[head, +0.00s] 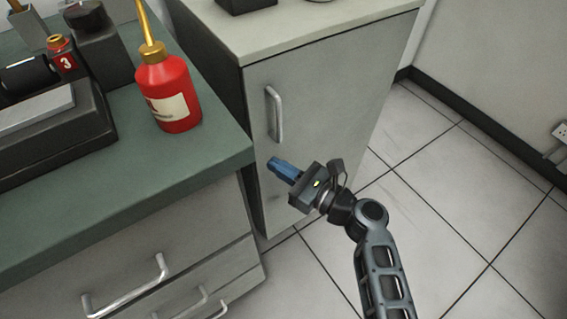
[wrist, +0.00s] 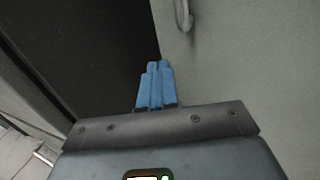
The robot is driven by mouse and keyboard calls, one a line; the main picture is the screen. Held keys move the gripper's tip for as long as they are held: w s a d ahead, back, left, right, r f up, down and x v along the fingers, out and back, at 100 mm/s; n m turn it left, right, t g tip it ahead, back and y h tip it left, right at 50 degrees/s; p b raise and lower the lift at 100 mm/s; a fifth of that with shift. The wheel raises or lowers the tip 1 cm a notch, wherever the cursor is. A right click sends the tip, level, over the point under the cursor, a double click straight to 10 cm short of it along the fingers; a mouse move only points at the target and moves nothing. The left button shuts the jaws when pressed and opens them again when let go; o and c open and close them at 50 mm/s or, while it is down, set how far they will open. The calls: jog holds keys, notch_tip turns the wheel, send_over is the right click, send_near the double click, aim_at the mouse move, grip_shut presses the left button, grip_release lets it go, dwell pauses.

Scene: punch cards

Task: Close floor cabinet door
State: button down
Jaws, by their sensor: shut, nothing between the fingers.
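The floor cabinet door (head: 325,105) is a pale grey panel with a vertical metal handle (head: 274,113) near its left edge. In the head view it looks nearly flush with the cabinet front; I cannot tell whether a small gap is left. My gripper (head: 273,161) is shut and empty, its blue fingers in front of the door's left part, below the handle. In the wrist view the fingertips (wrist: 159,65) lie near the border between a dark surface and the pale door (wrist: 235,60), with the handle (wrist: 183,15) above right. Contact with the door is unclear.
A green-topped drawer unit (head: 215,160) with protruding handles stands left of the cabinet. A red bottle (head: 168,95) and black equipment (head: 55,130) sit on it. Open tiled floor (head: 460,190) lies to the right, with a wall (head: 490,60) behind.

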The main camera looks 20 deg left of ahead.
jog(key=s+d+p, duration=0.1)
jog(key=s+d, duration=0.5)
jog(key=d, duration=0.2)
jog(key=shift+d, duration=0.15)
jog(key=s+d+f+n+t+h+p, duration=0.35)
jog(key=s+d+f+h, duration=0.3)
jog(key=s+d, duration=0.3)
jog(key=s+d+r+n+t+h+p, duration=0.1)
jog(key=s+d+r+n+h, duration=0.1)
jog(key=s+d+h, duration=0.15)
jog(key=s+d+r+n+h+p, duration=0.1)
jog(key=s+d+r+n+h, duration=0.1)
jog(key=s+d, duration=0.25)
jog(key=s+d+r+n+t+h+p, duration=0.1)
jog(key=s+d+r+n, duration=0.2)
jog(key=r, duration=0.6)
jog(key=s+d+r+n+t+h+p, duration=0.2)
jog(key=s+r+n, duration=0.3)
jog(key=r, duration=0.3)
jog(key=s+d+r+n+t+h+p, duration=0.1)
jog(key=s+d+r+n, duration=0.3)
jog(key=r, duration=0.5)
jog(key=shift+s+r+n+t+h+p, duration=0.35)
jog(key=shift+s+n+h, duration=0.25)
jog(key=shift+n, duration=0.45)
